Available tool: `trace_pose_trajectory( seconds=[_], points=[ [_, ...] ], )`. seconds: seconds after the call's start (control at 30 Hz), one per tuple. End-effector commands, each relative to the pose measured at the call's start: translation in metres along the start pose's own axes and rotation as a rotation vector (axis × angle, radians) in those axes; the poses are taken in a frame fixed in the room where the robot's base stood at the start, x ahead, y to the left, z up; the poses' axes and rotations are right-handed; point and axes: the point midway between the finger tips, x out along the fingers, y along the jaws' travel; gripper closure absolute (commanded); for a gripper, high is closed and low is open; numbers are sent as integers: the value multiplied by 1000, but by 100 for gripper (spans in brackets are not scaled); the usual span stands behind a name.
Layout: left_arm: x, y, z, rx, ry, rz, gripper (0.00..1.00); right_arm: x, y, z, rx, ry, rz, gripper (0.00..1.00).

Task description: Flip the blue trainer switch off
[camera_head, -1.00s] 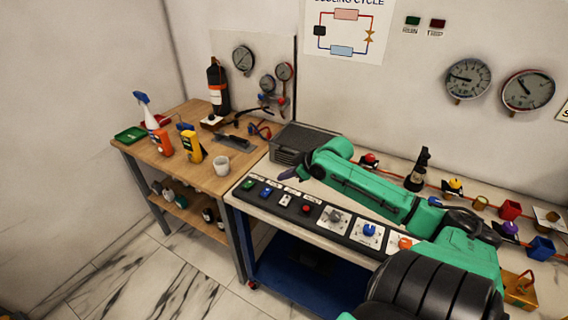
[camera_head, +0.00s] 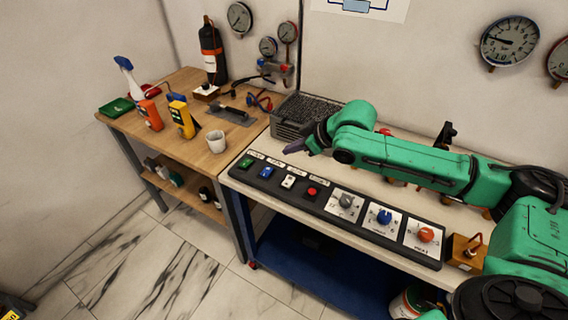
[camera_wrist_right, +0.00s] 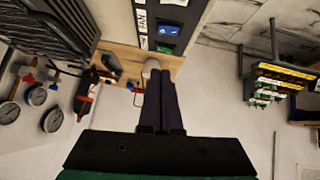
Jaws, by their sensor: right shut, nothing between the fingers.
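The blue switch (camera_head: 267,172) is a small rocker on the black control strip (camera_head: 328,209), between a green switch (camera_head: 246,163) and a white one (camera_head: 288,182). Whether it is on or off is too small to tell. My right gripper (camera_head: 293,148) is shut and empty, behind and slightly right of the blue switch in the head view, apart from it. In the right wrist view the shut dark fingers (camera_wrist_right: 163,72) point towards the strip's end, with the blue switch (camera_wrist_right: 172,30) beyond their tips. My left gripper is out of view.
A red button (camera_head: 312,192) and grey, blue and orange knobs continue along the strip. A grey mesh box (camera_head: 303,115) stands behind my gripper. The wooden bench (camera_head: 170,120) at left holds a white cup (camera_head: 216,141), bottles and meters.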

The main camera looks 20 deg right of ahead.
Motion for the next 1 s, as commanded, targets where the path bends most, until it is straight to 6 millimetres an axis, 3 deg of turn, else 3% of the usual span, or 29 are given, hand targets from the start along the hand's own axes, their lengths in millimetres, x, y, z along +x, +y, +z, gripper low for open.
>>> trace_pose_trajectory(
  seconds=[0.2,0.33,0.77,1.0],
  points=[
    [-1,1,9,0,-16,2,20,1,0,0,0,0,-1,100],
    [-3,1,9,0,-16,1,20,12,0,-1,2,0,-3,100],
    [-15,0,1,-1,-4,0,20,102,-1,-2,-1,-1,-2,100],
    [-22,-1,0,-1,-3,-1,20,125,0,25,0,-1,0,100]
  ],
)
